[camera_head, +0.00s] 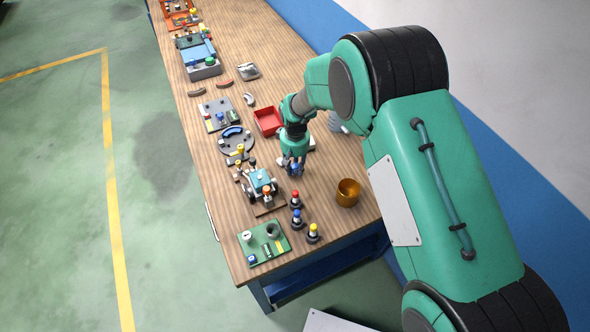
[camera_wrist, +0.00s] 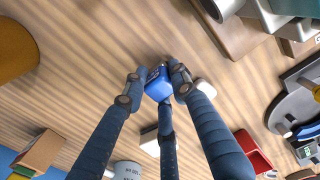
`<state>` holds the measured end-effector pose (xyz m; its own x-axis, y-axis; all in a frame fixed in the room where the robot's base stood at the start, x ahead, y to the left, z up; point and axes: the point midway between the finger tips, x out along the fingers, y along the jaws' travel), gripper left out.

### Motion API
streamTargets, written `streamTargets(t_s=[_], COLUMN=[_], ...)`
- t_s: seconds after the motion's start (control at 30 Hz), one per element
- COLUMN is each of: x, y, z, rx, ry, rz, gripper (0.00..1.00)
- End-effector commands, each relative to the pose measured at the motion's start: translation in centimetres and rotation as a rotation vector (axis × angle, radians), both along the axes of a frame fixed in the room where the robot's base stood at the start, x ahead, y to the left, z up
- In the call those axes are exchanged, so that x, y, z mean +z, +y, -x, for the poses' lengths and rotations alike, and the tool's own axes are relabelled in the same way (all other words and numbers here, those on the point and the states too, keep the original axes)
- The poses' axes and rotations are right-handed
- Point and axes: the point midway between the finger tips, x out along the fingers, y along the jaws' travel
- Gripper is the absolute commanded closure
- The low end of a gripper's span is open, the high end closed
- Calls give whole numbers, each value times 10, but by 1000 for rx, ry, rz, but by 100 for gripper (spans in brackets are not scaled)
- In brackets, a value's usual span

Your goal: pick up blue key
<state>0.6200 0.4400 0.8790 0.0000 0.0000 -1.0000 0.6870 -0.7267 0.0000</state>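The blue key (camera_wrist: 158,84) is a small block with a bright blue top. In the wrist view it sits between the fingertips of my gripper (camera_wrist: 158,76), with the fingers closed in against its sides. In the head view my gripper (camera_head: 294,170) points down over the workbench, with the blue key showing at its fingertips. The lower part of the key is hidden, and I cannot tell whether it touches the bench.
Red-topped (camera_head: 295,198), blue-topped (camera_head: 297,217) and yellow-topped (camera_head: 313,232) pegs stand in front of my gripper.

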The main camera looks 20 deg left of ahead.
Motion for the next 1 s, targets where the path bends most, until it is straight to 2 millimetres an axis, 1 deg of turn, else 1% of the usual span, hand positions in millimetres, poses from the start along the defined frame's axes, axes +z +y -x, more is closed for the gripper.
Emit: streamTargets(t_s=[0.03,0.07,0.4,0.57,0.77,1.0], x=[0,0,0,6,28,66], y=[0,0,0,0,0,1], z=[0,0,0,0,-1,-1], rx=[0,0,0,0,0,0], ry=[0,0,0,-1,-1,-2], rz=[0,0,0,-1,-1,-2], gripper=[93,98,98,98,98,98])
